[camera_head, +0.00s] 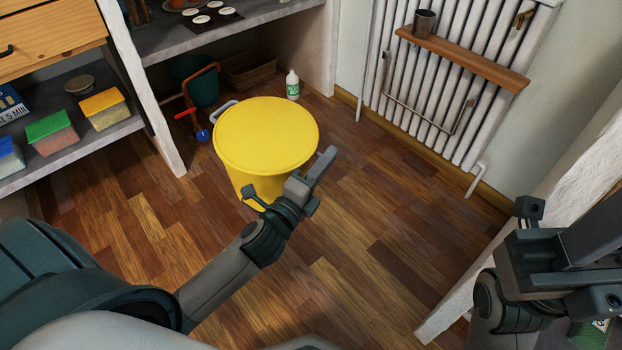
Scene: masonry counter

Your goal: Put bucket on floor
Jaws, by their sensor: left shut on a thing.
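The yellow bucket (265,135) is in the middle of the head view, with its round, flat yellow top facing up. It looks roughly upright. A pale grey handle part shows at its left rim. My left gripper (290,187) is at the bucket's near right side, shut on it, with one finger reaching up past the rim. The gripper hides part of the bucket's lower side, and I cannot tell whether its base touches the wooden floor (365,255). My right gripper (540,255) is at the right edge, away from the bucket; its fingertips are not clear.
A white bottle (292,84), a wicker basket (249,70) and a dark green bucket (197,82) stand under the counter behind. Shelves with coloured-lid containers (52,132) are at left. A radiator (438,85) is at back right. The floor right of the bucket is clear.

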